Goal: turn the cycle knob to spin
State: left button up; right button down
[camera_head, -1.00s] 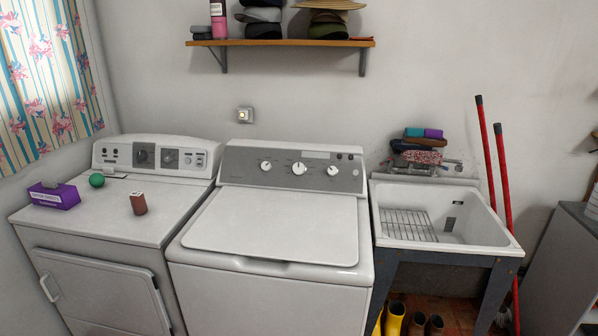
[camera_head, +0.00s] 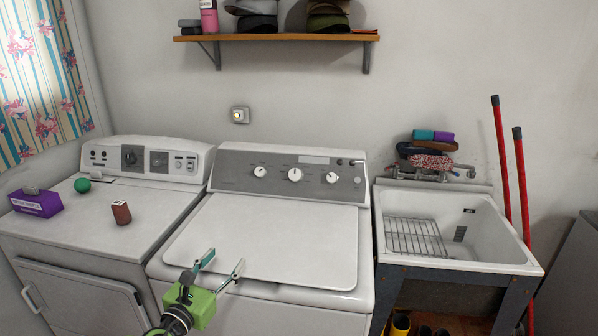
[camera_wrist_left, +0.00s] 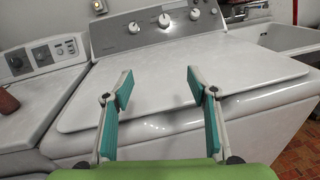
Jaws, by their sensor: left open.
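The washer's grey control panel (camera_head: 230,170) carries three white knobs: a left knob (camera_head: 260,171), a larger middle knob (camera_head: 295,174) and a right knob (camera_head: 331,178). I cannot read which one is the cycle knob. The knobs also show in the left wrist view, with the middle one (camera_wrist_left: 164,20) near the top. My left gripper (camera_head: 222,266) is open and empty above the front of the washer lid (camera_head: 275,240), well short of the panel. Its teal-padded fingers (camera_wrist_left: 158,90) are spread wide in the left wrist view. My right gripper is not in view.
A dryer (camera_head: 120,210) stands at left with a purple box (camera_head: 37,203), a green ball (camera_head: 82,185) and a brown can (camera_head: 121,213) on top. A white utility tub (camera_head: 480,262) stands at right. A shelf (camera_head: 280,37) hangs above. The washer lid is clear.

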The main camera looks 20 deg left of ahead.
aim_at(295, 174)
jog(key=i+j, duration=0.1)
jog(key=i, duration=1)
